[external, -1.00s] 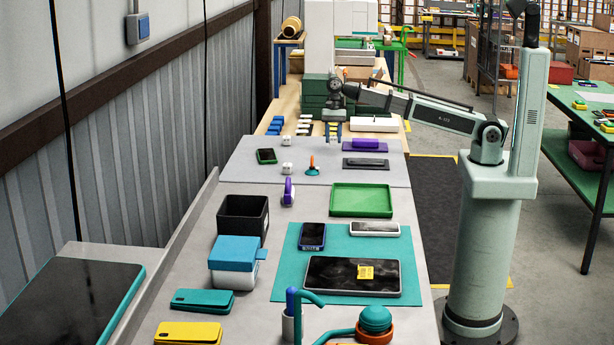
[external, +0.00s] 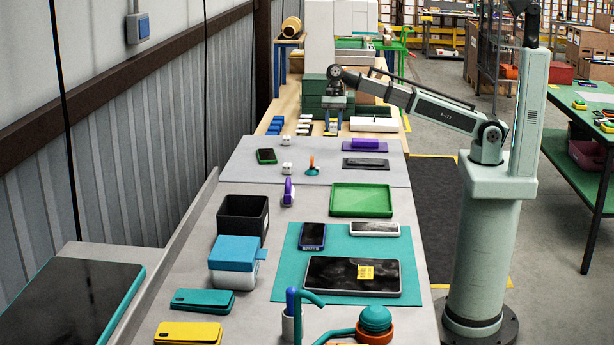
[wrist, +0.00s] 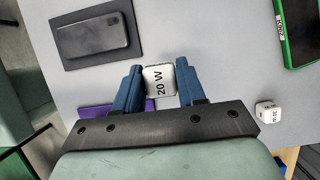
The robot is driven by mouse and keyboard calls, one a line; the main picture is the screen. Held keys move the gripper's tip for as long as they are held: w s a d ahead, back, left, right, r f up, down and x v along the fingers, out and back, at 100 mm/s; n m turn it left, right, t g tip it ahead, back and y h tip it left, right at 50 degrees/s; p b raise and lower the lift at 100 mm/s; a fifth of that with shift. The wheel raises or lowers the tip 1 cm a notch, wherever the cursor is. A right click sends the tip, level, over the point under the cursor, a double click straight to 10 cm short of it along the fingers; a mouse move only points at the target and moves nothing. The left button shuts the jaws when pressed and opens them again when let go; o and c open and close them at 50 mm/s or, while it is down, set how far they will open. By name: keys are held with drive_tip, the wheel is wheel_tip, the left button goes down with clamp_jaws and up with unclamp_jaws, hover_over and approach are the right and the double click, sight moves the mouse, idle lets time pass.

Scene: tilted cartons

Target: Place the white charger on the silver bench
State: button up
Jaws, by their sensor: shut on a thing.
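A white charger (wrist: 160,82) marked "20 W" sits between the blue fingers of my gripper (wrist: 158,88) in the wrist view, and the jaws are shut on it. Two other white chargers, a farther one (external: 287,141) and a nearer one (external: 286,167), stand on the grey surface.
A green-framed phone (external: 266,156), a purple item (external: 366,144) and a dark phone on a pad (external: 366,163) lie nearby. Closer are a black bin (external: 243,215), a green tray (external: 361,200) and a teal mat (external: 285,275) with phones. Bare grey lies between them.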

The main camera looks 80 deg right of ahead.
sight(333, 159)
drive_tip(key=shift+a, duration=0.65)
drive_tip(key=shift+a+f, duration=0.15)
drive_tip(key=shift+f, duration=4.8)
drive_tip(key=shift+f, duration=0.15)
drive_tip(key=o, duration=1.1)
drive_tip(key=shift+o, duration=0.2)
